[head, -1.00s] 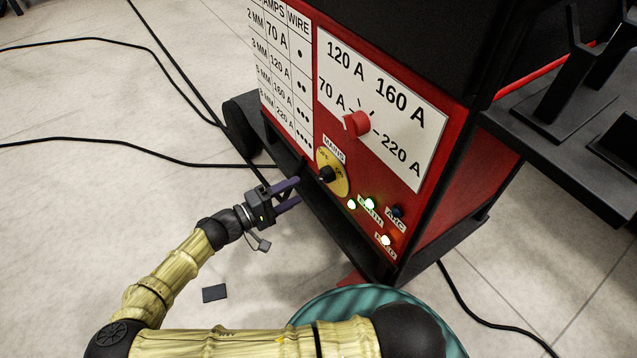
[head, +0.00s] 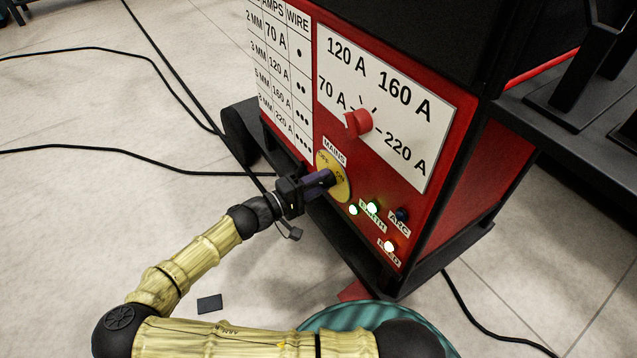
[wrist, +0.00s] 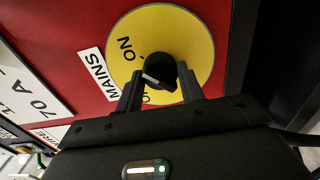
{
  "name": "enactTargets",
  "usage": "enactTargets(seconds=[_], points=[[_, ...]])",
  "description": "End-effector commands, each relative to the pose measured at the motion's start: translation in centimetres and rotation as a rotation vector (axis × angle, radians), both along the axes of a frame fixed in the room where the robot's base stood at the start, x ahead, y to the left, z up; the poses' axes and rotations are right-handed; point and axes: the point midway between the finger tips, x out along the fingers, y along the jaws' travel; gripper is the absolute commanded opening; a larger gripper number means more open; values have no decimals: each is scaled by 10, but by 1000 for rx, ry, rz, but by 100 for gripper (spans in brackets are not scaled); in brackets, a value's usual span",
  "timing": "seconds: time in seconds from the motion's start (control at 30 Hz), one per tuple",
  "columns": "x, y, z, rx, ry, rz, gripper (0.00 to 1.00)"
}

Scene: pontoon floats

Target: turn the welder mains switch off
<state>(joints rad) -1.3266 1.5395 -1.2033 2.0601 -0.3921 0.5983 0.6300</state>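The mains switch is a black knob (wrist: 158,72) on a round yellow plate (head: 343,185) on the welder's red front panel. In the wrist view the plate shows "ON" at the upper left; a second label below it is partly hidden. My gripper (head: 327,179) is at the plate, its fingers covering the knob in the head view. In the wrist view the gripper (wrist: 161,88) has one finger on each side of the knob, with small gaps visible, so it looks open around it. The knob's exact pointing direction is hard to tell.
A red current knob (head: 358,123) sits above on a white scale. Lit lamps (head: 372,207) and a dark ARC lamp (head: 402,214) are right of the switch. Black cables (head: 120,146) lie on the floor. A teal round object (head: 330,318) stands below my arm.

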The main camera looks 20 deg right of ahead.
Motion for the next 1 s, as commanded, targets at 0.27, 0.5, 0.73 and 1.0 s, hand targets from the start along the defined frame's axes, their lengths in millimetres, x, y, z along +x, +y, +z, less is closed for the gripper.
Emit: enactTargets(seconds=[0.27, 0.5, 0.73, 1.0], points=[[0, 0, 0, 0, 3, 0, 15], [0, 0, 3, -11, 37, 0, 15], [0, 0, 5, -39, 122, 1, 15], [0, 0, 7, -86, 275, 1, 15]])
